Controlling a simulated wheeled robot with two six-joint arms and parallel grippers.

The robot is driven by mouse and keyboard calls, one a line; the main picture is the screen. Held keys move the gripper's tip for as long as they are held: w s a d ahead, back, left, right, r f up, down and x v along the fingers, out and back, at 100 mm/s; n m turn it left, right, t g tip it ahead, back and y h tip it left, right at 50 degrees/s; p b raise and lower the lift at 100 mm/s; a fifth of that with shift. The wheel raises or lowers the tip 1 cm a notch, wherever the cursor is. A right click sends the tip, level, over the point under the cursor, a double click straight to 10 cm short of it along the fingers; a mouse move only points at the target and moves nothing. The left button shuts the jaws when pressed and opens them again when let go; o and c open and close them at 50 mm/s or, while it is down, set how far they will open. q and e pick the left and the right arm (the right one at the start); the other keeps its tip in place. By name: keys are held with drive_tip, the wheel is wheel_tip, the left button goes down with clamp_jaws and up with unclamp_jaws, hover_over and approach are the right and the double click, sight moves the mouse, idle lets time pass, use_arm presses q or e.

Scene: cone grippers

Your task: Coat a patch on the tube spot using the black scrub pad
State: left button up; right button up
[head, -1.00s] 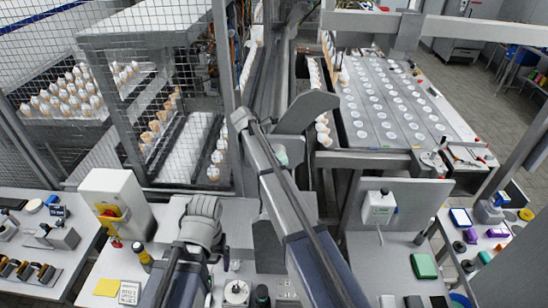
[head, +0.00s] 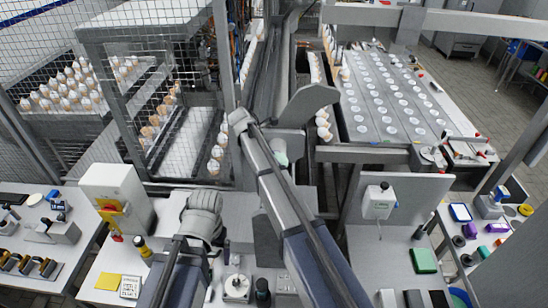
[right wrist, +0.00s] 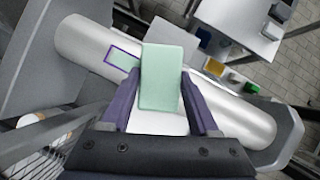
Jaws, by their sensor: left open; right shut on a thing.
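A silver tube (right wrist: 85,42) crosses the right wrist view, held between grey end plates. A purple-outlined, pale green patch (right wrist: 123,56) lies on it, left of the pad. My right gripper (right wrist: 160,80), with purple fingers, is shut on a pale green pad (right wrist: 162,62), not a black one. The pad is over the tube's middle; I cannot tell whether it touches.
A white box with a red and yellow switch (head: 116,203) stands on the front table, with a yellow pad (head: 109,282) near it. A green box (head: 423,260) lies at right. Mesh fencing (head: 90,60) and a tray of pale discs (head: 395,105) lie behind.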

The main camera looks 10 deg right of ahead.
drive_tip(key=shift+r+p, duration=2.85)
drive_tip(key=shift+r, duration=0.15)
use_arm(q)
wheel_tip(320, 180, up, 6)
drive_tip(key=shift+f, duration=0.1)
use_arm(e)
drive_tip(key=shift+w+f, duration=0.1)
use_arm(q)
drive_tip(key=shift+a, duration=0.1)
use_arm(e)
drive_tip(key=shift+a, duration=0.1)
